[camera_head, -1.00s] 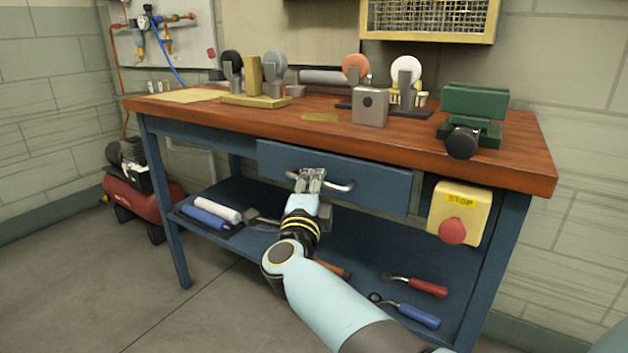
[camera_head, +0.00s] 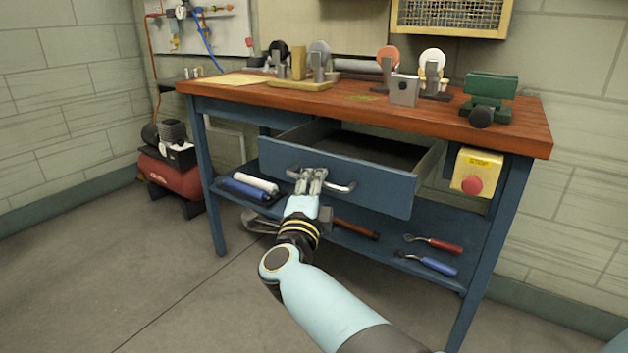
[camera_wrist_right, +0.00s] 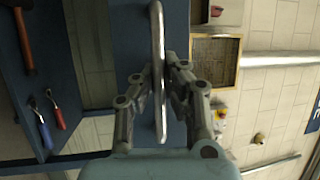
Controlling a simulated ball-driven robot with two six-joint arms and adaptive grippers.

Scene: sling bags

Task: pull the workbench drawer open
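The blue workbench drawer (camera_head: 383,188) is pulled out from under the wooden worktop (camera_head: 300,95), and its dark inside shows. A metal bar handle (camera_head: 343,187) runs across its front. My right gripper (camera_head: 312,175) is at the handle, with a finger on either side of the bar. In the right wrist view the handle (camera_wrist_right: 157,40) passes between the fingers of my right gripper (camera_wrist_right: 160,75), which look closed around it. My left gripper is not in view.
A yellow box with a red button (camera_head: 473,180) hangs right of the drawer. The lower shelf (camera_head: 395,225) holds rolls, a hammer and screwdriver-like tools. A green vise (camera_head: 489,95) and grinders stand on top. A red compressor (camera_head: 170,173) is at left; the floor in front is clear.

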